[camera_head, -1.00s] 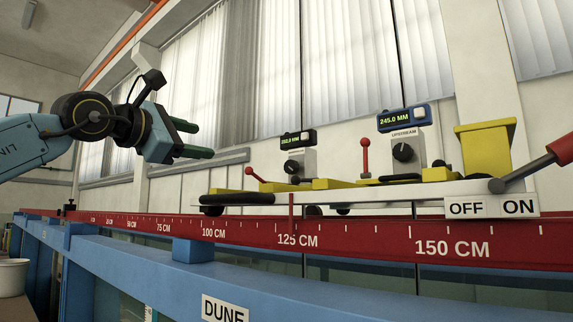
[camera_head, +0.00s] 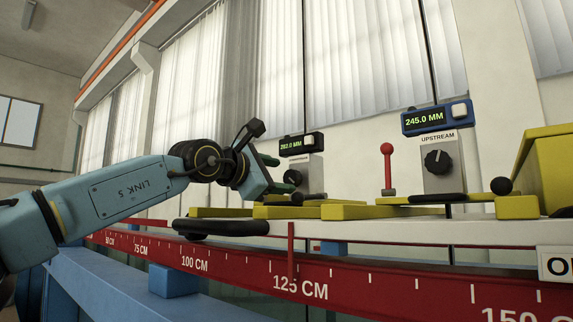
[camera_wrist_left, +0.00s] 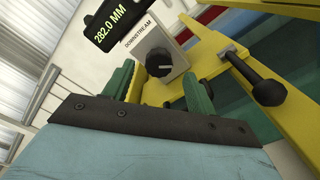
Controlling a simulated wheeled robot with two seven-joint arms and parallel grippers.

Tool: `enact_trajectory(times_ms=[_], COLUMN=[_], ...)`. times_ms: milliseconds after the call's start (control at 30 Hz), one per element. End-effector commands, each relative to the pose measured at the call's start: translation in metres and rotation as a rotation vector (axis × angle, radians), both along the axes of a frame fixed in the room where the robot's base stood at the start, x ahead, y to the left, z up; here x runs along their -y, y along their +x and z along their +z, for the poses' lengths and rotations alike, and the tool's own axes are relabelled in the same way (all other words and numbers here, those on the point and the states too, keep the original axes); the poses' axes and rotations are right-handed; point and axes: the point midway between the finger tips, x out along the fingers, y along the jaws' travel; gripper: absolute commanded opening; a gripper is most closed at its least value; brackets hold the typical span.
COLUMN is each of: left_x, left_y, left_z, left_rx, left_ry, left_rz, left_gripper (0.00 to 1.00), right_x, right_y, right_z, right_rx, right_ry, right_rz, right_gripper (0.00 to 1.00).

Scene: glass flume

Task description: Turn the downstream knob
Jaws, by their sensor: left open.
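The downstream knob is a round black dial (camera_wrist_left: 158,62) on a light grey box labelled DOWNSTREAM (camera_wrist_left: 150,42) in the left wrist view. A black readout (camera_wrist_left: 105,22) showing 282.0 MM is beside it. In the head view the same box (camera_head: 307,172) stands on the carriage, with the knob (camera_head: 292,177) partly behind my fingers. My left gripper (camera_head: 285,174) has green fingers, open. In the left wrist view the fingers (camera_wrist_left: 160,80) stand on either side of the knob, with no clear contact visible. My right gripper is not in view.
An UPSTREAM box (camera_head: 441,165) with its own knob and a 245.0 MM readout (camera_head: 437,118) is to the right. A red-topped lever (camera_head: 387,168) stands between the boxes. A yellow bar with a black knob (camera_wrist_left: 268,92) is close to my gripper. A red scale rail (camera_head: 235,272) runs below.

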Motion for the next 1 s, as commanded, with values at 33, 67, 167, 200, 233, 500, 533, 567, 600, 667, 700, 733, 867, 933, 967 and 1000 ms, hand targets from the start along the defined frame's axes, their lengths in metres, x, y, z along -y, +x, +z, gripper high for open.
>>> enact_trajectory(times_ms=[33, 67, 167, 200, 233, 500, 533, 567, 600, 667, 700, 733, 867, 933, 967, 1000], left_x=[0.006, 0.008, 0.013, 0.015, 0.016, 0.019, 0.020, 0.019, 0.019, 0.019, 0.019, 0.019, 0.019, 0.019, 0.019, 0.019], left_y=[0.007, 0.010, 0.018, 0.021, 0.022, 0.027, 0.027, 0.027, 0.027, 0.027, 0.027, 0.027, 0.027, 0.027, 0.027, 0.027], left_z=[0.003, 0.003, 0.003, 0.002, 0.002, 0.000, 0.000, -0.001, -0.001, -0.001, -0.001, -0.001, 0.000, 0.000, 0.000, 0.000], left_rx=[-0.003, -0.003, -0.001, -0.001, -0.001, 0.001, 0.001, 0.001, 0.000, 0.000, 0.001, 0.001, 0.000, 0.000, 0.000, 0.000], left_ry=[0.000, 0.000, -0.002, -0.002, 0.000, 0.000, 0.000, 0.000, 0.000, 0.000, 0.000, 0.000, 0.000, 0.000, 0.000, 0.000], left_rz=[0.000, 0.001, 0.000, 0.000, -0.001, 0.001, 0.001, 0.001, 0.000, 0.000, 0.001, 0.001, 0.000, 0.001, 0.001, 0.001], left_gripper=[0.57, 0.57, 0.57, 0.57, 0.57, 0.57, 0.57, 0.57, 0.57, 0.57, 0.52, 0.48, 0.31, 0.22, 0.18, 0.12], right_x=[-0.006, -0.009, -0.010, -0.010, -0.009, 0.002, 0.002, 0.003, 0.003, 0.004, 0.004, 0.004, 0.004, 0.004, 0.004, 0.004], right_y=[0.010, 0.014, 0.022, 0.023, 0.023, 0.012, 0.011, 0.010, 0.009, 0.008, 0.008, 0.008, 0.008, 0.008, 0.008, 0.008], right_z=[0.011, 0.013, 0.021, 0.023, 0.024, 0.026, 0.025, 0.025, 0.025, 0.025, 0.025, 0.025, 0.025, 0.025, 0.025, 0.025], right_rx=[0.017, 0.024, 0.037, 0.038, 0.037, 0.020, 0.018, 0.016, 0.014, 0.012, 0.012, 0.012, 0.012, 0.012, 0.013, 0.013], right_ry=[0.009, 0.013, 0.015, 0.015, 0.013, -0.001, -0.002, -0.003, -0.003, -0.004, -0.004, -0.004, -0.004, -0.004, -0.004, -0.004], right_rz=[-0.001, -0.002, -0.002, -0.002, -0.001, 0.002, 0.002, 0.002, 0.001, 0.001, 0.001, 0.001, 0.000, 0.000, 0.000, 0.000], right_gripper=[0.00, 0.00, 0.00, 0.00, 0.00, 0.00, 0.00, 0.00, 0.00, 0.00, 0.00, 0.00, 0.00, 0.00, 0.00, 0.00])
